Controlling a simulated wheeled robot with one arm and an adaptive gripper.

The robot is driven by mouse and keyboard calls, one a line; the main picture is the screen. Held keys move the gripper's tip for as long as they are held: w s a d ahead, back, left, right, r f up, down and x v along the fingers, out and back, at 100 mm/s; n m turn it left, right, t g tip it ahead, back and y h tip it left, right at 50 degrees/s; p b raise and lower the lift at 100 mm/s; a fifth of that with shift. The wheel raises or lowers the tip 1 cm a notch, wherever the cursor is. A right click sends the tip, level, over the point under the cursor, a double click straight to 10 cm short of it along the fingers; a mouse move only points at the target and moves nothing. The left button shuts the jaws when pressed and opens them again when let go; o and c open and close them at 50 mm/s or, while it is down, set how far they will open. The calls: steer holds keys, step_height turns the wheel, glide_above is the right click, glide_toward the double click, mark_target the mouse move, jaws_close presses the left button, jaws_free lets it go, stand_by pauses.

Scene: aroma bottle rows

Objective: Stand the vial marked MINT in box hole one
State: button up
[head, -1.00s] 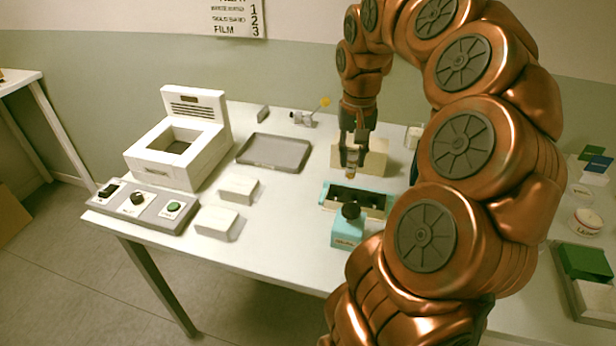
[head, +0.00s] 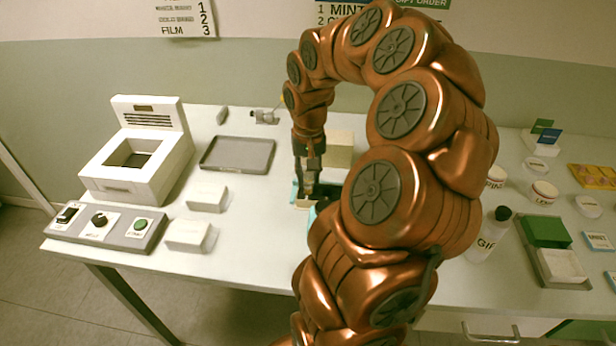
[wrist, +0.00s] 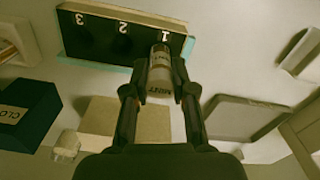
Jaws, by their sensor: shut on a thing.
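The vial marked MINT (wrist: 160,72) is clear with a pale label, held between the two fingers of my gripper (wrist: 158,92) in the wrist view. The box (wrist: 102,24) has a dark top with holes numbered 1, 2 and 3 and a teal edge. The vial's far end overlaps the place just by the number 1 and hides hole one; I cannot tell how deep it is. Holes two (wrist: 123,42) and three (wrist: 84,40) look empty. In the head view my gripper (head: 307,186) points down at the box, which my arm partly covers.
A beige block (head: 340,150) stands close behind the box. A grey tray (head: 237,154) and white blocks (head: 207,198) lie to the left, beside a white machine (head: 135,165). A GIFT bottle (head: 490,235) and several jars stand to the right of my arm.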

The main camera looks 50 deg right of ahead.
steer(key=shift+f, duration=0.85)
steer(key=shift+f, duration=0.2)
steer(key=o, duration=0.9)
steer(key=shift+r, duration=0.1)
